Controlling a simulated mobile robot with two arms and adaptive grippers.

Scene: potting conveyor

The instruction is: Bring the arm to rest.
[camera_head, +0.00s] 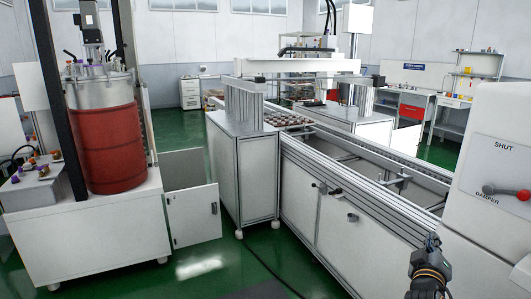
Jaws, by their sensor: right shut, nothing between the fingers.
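My right gripper (432,243) shows at the lower right, black with an orange ring at its wrist. It is shut and empty. It is in front of the conveyor's white side panels, left of the white housing with the damper lever, and I see no contact with either. The lower part of my right arm is cut off by the bottom edge. My left gripper is not in view.
The long white conveyor (345,232) runs from the back to the lower right. The white housing (500,145) carries a red-knobbed lever (505,191) under the word SHUT. A red drum (103,145) stands at left. Green floor (200,262) is open between, crossed by a dark cable.

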